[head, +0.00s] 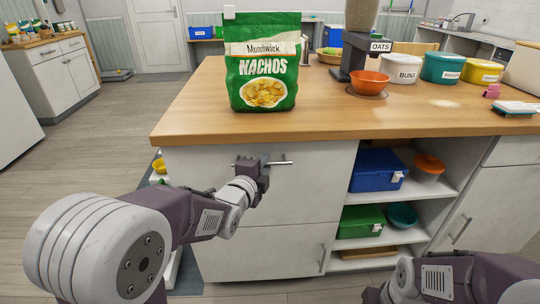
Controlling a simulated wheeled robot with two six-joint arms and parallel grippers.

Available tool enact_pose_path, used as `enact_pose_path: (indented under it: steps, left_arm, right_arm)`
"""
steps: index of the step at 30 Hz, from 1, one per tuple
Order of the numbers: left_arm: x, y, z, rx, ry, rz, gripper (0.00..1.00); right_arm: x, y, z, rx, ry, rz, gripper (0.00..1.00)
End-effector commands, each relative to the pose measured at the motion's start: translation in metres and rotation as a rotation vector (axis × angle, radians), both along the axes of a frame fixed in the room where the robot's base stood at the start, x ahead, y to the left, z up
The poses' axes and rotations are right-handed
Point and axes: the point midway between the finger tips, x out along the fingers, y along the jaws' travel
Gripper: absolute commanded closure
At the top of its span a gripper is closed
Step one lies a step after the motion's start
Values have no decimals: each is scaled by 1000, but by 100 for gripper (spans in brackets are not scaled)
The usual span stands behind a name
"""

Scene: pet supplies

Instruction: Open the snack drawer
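The drawer (315,190) is a wide white front under the wooden counter, at the upper left of the island. It looks shut, flush with the cabinet. Its metal bar handle (283,162) runs level near the top of the front. My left gripper (252,164) is at the handle, with its fingertips over the bar's middle. The bar shows on both sides of the fingers. Whether they are clamped on it or only around it cannot be told. My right gripper (371,295) shows only as a dark piece at the bottom edge, away from the drawer.
A green nachos bag (263,70) stands on the counter above the drawer. An orange bowl (370,82) sits under an oats dispenser (357,50). Open shelves right of the drawer hold a blue box (377,170) and a green box (360,221). A white cupboard door (260,252) is below.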

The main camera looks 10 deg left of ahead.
Motion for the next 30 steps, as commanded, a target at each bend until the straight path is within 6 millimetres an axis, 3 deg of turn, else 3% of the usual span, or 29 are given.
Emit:
enact_pose_path:
  steps: [10,12,30]
  left_arm:
    - [-2,0,-1,0,0,0,80]
    - [-2,0,-1,0,0,0,100]
    - [-2,0,-1,0,0,0,100]
  right_arm:
    - [0,0,0,0,0,0,47]
    - [0,0,0,0,0,0,47]
    - [0,0,0,0,0,0,47]
